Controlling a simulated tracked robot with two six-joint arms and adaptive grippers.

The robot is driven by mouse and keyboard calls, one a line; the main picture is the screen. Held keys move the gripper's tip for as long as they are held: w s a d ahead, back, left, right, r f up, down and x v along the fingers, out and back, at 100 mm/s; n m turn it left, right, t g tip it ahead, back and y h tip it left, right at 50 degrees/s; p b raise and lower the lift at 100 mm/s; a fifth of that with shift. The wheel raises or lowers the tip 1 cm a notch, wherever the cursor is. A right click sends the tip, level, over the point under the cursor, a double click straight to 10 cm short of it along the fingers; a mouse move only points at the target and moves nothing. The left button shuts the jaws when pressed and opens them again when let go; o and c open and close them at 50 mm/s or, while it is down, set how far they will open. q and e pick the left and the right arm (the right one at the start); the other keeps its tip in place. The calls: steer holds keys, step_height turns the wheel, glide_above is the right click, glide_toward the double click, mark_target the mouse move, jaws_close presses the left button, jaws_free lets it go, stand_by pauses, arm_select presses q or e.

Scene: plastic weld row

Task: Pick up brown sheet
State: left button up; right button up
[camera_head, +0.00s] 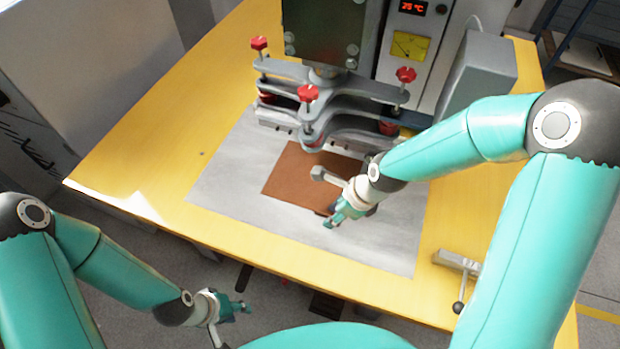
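The brown sheet (292,178) lies flat on the grey plate (225,185), in front of and partly beneath the clamp of the welding press. My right gripper (333,219) is over the sheet's front right corner, pointing down towards the plate, and hides part of the sheet. Its fingers are too small and overlapped to tell whether they are open or shut, or whether they touch the sheet. My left gripper (242,307) hangs low at the front left, off the table and away from the sheet. Its finger opening cannot be made out.
The press (330,95) with red knobs stands at the back, beside a control box (410,50) with a red temperature display. A small grey block with a lever (458,263) sits at the right of the yellow table (140,165). The table's left side is clear.

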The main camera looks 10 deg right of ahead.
jaws_close()
steer(key=shift+r, duration=0.15)
stand_by(0.4)
